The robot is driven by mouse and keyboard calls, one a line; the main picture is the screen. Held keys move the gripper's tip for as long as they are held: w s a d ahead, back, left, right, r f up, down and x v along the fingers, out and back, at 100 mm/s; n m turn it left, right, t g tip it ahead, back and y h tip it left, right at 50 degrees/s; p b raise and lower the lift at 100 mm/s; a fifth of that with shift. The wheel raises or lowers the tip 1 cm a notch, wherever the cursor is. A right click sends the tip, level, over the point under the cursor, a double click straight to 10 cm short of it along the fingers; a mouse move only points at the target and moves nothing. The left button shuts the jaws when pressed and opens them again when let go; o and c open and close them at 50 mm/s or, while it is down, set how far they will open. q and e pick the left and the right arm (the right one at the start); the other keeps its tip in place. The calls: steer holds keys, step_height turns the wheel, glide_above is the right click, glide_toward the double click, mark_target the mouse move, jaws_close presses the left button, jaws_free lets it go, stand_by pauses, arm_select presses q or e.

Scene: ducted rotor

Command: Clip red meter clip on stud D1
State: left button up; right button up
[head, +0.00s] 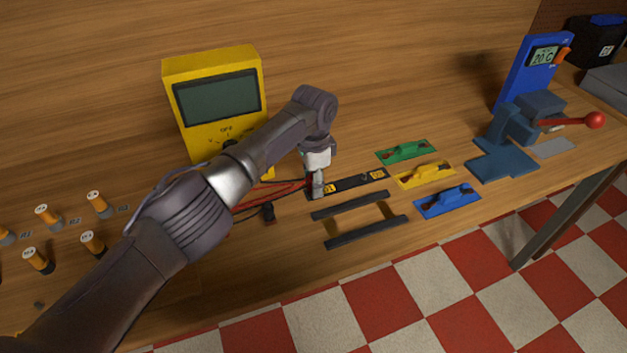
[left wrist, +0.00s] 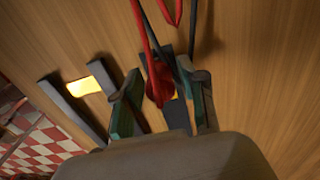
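My left gripper (head: 316,188) points down at the workbench beside a black strip with yellow labels. In the left wrist view its two green-lined fingers (left wrist: 165,95) stand apart, with the red meter clip (left wrist: 159,84) between them. I see gaps at both sides of the clip, so it does not look gripped. In the head view the gripper hides the red clip; red leads (head: 285,192) run towards it. A black clip (head: 268,213) lies to the left. My right gripper is not in view.
A yellow meter (head: 217,100) stands behind my left arm. Two dark bars (head: 366,232) lie in front of the gripper. The bench's front edge is close.

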arm_select(q)
steer(key=shift+o, duration=0.6)
step_height(320, 180, up, 12)
